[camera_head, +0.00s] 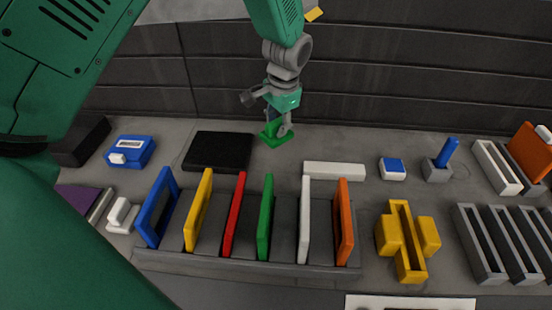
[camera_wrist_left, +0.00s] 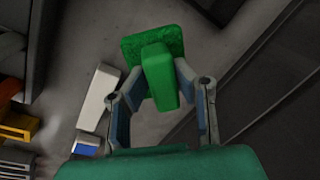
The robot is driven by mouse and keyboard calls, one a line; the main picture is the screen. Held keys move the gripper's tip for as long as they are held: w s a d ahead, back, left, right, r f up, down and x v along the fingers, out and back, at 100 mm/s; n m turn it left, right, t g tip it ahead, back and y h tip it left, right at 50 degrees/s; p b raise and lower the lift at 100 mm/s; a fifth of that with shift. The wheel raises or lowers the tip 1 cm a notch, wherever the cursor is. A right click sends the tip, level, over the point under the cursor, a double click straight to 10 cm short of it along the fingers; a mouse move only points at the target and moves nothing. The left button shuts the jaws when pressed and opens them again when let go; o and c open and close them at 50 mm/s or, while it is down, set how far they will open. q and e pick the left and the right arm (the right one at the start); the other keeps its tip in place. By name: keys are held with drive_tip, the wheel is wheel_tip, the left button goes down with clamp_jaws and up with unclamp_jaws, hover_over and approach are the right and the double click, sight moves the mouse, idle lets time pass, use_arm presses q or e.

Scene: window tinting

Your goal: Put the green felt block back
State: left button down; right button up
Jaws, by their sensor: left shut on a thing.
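The green felt block (camera_head: 272,139) is at the back of the worktop, between a black pad and a long white block. In the left wrist view the block (camera_wrist_left: 151,50) shows a flat fuzzy green plate with a smooth green grip standing up from it. My left gripper (camera_head: 283,127) points down over it. In the left wrist view the gripper's two fingers (camera_wrist_left: 163,82) are shut on the grip from both sides. The plate is at or just above the worktop; I cannot tell if it touches. My right gripper is not in view.
A black pad (camera_head: 218,151) lies left of the block and a white block (camera_head: 334,170) lies right. In front stands a grey rack (camera_head: 300,272) with several coloured upright cards. A dark panelled wall (camera_head: 400,80) rises close behind. Bare worktop surrounds the block.

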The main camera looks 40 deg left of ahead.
use_arm(q)
drive_tip(key=f, duration=0.4)
drive_tip(key=a+f, duration=0.1)
drive_tip(key=shift+f, duration=0.4)
wheel_tip(320, 180, down, 2)
drive_tip(key=shift+f+p, duration=0.15)
drive_tip(key=shift+p, duration=0.25)
drive_tip(key=shift+d+f, duration=0.15)
drive_tip(key=shift+f, duration=0.1)
drive_tip(key=shift+d, duration=0.2)
drive_tip(key=c, duration=1.3)
unclamp_jaws()
drive_tip(key=shift+c, duration=0.2)
drive_tip(key=shift+a+f, duration=0.1)
drive_tip(key=shift+a, duration=0.05)
